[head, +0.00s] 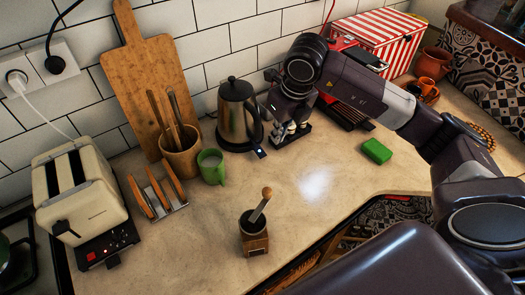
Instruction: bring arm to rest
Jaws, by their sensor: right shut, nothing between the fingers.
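My right arm (372,92) comes in from the right and reaches over the back of the counter, bent at the wrist. My right gripper (294,128) points down beside the metal kettle (237,112), just to its right. It is shut and holds nothing. How high its fingertips are above the counter is hard to tell. My left gripper is not in view.
On the counter (325,205) stand a cream toaster (85,200), a green mug (212,168), a utensil pot (183,158) and a wooden grinder (254,240). A green sponge (377,151) and a striped box (376,45) are near my arm. The middle is clear.

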